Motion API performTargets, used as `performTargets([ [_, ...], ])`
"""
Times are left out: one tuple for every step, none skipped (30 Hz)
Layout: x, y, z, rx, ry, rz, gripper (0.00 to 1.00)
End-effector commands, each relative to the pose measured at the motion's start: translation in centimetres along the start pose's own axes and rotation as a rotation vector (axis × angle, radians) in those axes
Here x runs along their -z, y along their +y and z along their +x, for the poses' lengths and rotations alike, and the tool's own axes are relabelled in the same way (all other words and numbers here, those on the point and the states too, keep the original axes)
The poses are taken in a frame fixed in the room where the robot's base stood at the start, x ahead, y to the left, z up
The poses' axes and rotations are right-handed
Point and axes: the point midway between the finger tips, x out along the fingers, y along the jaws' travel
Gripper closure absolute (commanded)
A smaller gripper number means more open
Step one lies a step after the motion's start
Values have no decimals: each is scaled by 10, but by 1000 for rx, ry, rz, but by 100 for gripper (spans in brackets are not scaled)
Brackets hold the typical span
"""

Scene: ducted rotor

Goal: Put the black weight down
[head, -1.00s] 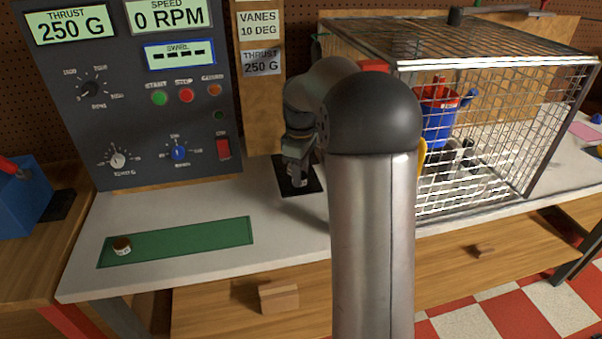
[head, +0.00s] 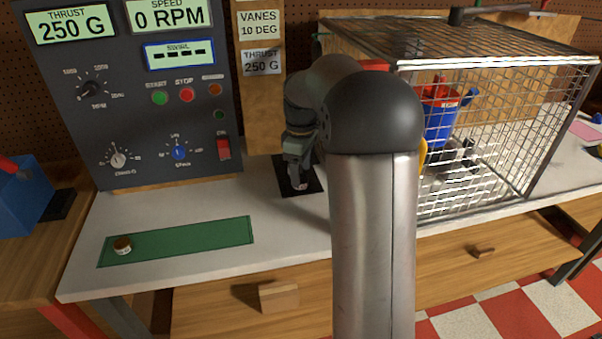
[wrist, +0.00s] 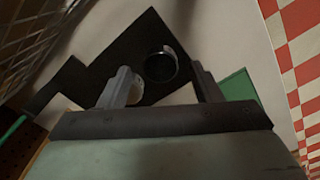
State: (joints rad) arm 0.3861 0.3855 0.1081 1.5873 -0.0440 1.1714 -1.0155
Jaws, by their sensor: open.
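The black weight (wrist: 160,68), a dark round piece with a shiny rim, shows in the wrist view against the black pad (wrist: 125,55). It lies between and slightly beyond my fingertips, with gaps to both fingers. My gripper (wrist: 161,70) is open. In the head view my gripper (head: 298,184) points down over the black pad (head: 310,187) on the white bench, and I cannot make out the weight there. A pale round thing (wrist: 133,94) is partly hidden by the left finger in the wrist view.
A wire cage (head: 500,130) with a red and blue bucket-like part (head: 438,122) stands right of my arm. A control panel (head: 140,110) stands behind left. A green mat (head: 195,238) bears a small brown-topped weight (head: 122,245) at its left end; the rest is clear.

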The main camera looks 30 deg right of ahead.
Motion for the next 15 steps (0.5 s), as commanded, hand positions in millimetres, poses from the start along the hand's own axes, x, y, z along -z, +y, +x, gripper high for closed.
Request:
performTargets([
  [0, 1, -11, -5, 3, 0, 42],
  [0, 0, -17, -4, 2, 0, 42],
  [0, 1, -27, -5, 3, 0, 42],
  [0, 1, -34, -5, 3, 0, 42],
  [0, 1, -40, -5, 3, 0, 42],
  [0, 0, -49, -5, 3, 0, 42],
  [0, 1, -56, -4, 2, 0, 42],
  [0, 1, -62, -5, 2, 0, 42],
  [0, 1, -70, -3, 2, 0, 42],
  [0, 1, -75, -4, 2, 0, 42],
  [0, 0, -80, -3, 1, 0, 42],
  [0, 1, -86, -3, 2, 0, 42],
  [0, 0, -90, -2, 1, 0, 42],
  [0, 0, -93, -2, 1, 0, 42],
  [0, 0, -97, -2, 1, 0, 42],
])
